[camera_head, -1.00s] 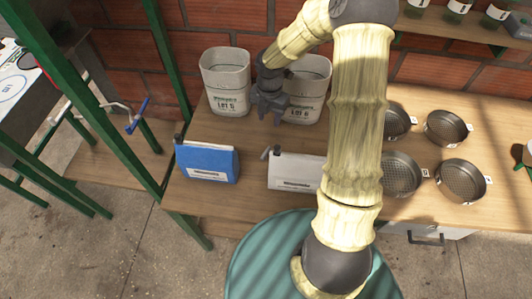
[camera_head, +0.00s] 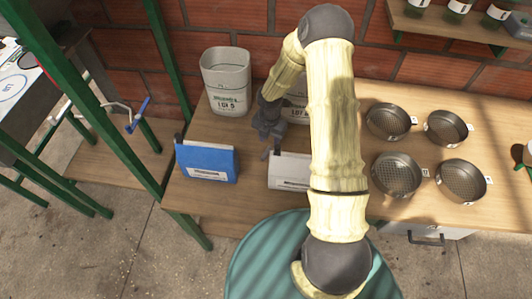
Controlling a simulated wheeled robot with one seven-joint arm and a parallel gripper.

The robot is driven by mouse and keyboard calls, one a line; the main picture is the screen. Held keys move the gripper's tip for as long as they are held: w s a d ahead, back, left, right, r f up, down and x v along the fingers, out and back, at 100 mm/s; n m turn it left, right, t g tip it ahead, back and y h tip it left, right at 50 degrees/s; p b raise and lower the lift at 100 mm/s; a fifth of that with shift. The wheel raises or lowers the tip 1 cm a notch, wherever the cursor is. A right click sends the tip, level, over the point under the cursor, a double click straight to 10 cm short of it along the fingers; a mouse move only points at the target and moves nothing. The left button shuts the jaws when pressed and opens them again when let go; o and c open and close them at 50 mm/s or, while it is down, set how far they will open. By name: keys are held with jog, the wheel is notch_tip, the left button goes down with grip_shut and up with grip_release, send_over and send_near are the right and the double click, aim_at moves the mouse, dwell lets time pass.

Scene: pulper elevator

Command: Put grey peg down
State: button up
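A small grey peg (camera_head: 276,149) shows at the top left corner of the white bag (camera_head: 291,170) on the wooden bench. Another small dark peg (camera_head: 179,139) sits at the top left corner of the blue bag (camera_head: 208,163). My gripper (camera_head: 267,130) is a little above and behind the white bag's peg, pointing down. Its fingers are small and dark, so I cannot tell whether they are open or hold anything. I see no separate peg between them.
The LOT 5 bin (camera_head: 226,83) stands at the back left. The LOT 6 bin (camera_head: 297,112) is partly hidden by my arm. Several round dark pans (camera_head: 397,174) stand on the right. Bare bench (camera_head: 200,123) lies between the blue bag and the LOT 5 bin.

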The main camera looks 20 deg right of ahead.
aim_at(268, 148)
jog(key=shift+f, duration=0.1)
jog(key=f, duration=0.5)
jog(key=shift+w+p, duration=0.35)
jog(key=shift+p, duration=0.05)
jog(key=shift+c, duration=0.4)
grip_shut()
